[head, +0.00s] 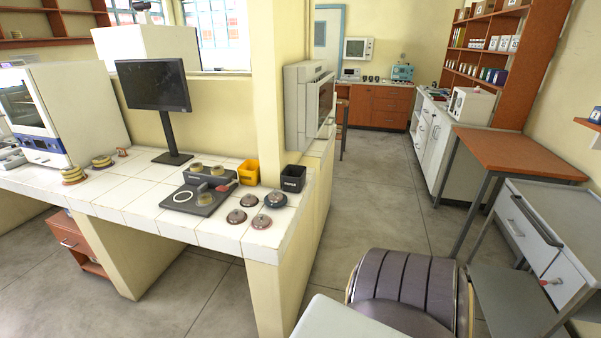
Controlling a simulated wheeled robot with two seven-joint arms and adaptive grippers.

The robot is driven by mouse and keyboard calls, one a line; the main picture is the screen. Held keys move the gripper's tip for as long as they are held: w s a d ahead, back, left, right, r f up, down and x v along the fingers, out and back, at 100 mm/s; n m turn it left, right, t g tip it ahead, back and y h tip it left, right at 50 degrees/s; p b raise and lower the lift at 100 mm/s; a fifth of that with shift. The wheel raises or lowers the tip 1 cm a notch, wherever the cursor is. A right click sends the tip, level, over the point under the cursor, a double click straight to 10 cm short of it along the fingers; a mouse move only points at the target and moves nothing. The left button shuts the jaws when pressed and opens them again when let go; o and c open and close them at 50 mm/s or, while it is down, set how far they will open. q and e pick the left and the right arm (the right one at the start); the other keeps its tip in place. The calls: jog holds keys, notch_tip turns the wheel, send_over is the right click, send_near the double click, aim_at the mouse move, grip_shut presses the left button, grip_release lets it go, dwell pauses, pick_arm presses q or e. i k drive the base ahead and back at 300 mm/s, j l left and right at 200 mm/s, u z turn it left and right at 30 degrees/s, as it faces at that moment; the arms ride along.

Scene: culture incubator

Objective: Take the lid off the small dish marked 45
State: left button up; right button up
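Neither of my grippers is in the head view. Several small round dishes or lids lie on the white tiled bench (140,210). A dark grey station (180,209) holds a pale yellowish round dish (205,200), and two more such pieces (196,167) (217,170) sit at its back. Right of it lie a dark reddish round piece (236,216), another behind it (249,200), a pinkish one (261,222) and a larger blue-grey and red one (276,200). All are too small to read a 45, and I cannot tell lids from dishes.
A yellow bin (247,172) and a black bin (293,178) stand behind the round pieces. A monitor (153,85) and stacked yellowish dishes (72,174) are farther left. A striped grey-purple rounded object (405,285) is close in front. The floor (370,200) right of the bench is clear.

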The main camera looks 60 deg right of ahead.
aim_at(275, 194)
jog(key=z, duration=1.75)
jog(key=i+l, duration=0.2)
jog(key=l, duration=0.2)
jog(key=i+l, duration=0.2)
jog(key=l, duration=0.2)
